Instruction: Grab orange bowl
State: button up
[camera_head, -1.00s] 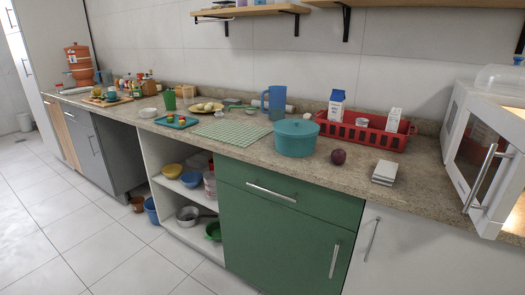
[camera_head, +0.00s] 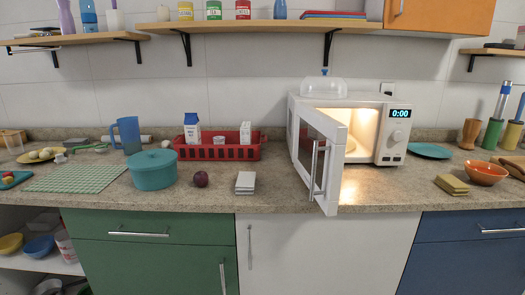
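An orange bowl (camera_head: 485,173) stands on the speckled countertop at the far right, beyond the microwave. It is upright, and its inside looks empty. A blue-green plate (camera_head: 430,151) lies behind it to the left, and a yellow folded cloth or sponge (camera_head: 452,185) lies just in front of it to the left. My gripper is not in the head camera view, so its state does not show.
The white microwave (camera_head: 392,150) stands with its door (camera_head: 330,185) swung open past the counter's front edge. A red basket (camera_head: 222,150), teal pot (camera_head: 153,171) and dark round fruit (camera_head: 201,179) lie left of it. Shelves (camera_head: 260,27) hang above.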

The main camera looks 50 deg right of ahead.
aim_at(483, 175)
jog(key=z, duration=2.3)
jog(key=i+j+z, duration=0.15)
jog(key=j+z, duration=0.55)
jog(key=i+j+z, duration=0.1)
jog(key=j+z, duration=0.3)
jog(key=j, duration=0.15)
